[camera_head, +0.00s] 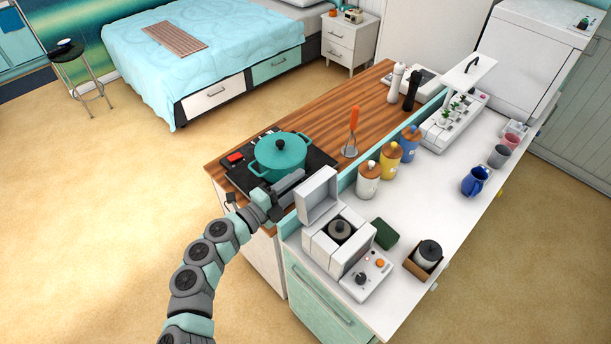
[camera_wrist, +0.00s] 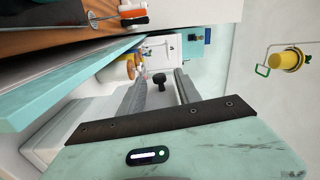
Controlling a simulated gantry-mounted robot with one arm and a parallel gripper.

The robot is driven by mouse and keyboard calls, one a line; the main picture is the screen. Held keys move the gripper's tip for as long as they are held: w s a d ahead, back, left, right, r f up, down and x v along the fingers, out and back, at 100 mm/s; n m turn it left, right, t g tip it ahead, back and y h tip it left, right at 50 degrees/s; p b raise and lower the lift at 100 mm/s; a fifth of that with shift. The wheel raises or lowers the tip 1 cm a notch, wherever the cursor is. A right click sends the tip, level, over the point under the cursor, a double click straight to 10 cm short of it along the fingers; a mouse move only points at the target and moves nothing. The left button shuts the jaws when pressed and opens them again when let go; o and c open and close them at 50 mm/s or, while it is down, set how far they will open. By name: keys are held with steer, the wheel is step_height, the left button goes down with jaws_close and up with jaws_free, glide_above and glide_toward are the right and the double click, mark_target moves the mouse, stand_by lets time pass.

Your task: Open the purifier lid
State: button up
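The white boxy appliance (camera_head: 335,238), which I take to be the purifier, stands at the near end of the white counter. Its square lid (camera_head: 318,194) stands raised, and a round dark part with a knob shows in the opening.
A teal pot (camera_head: 279,155) sits on a black hob behind my gripper. A teal ledge (camera_head: 347,181) separates the wood top from the white counter. Canisters (camera_head: 389,159), a green block (camera_head: 384,234) and a boxed jar (camera_head: 428,252) stand nearby.

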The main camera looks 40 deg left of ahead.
mark_target(305, 178)
steer(key=shift+w+d, duration=0.15)
steer(key=shift+w, duration=1.45)
jaws_close()
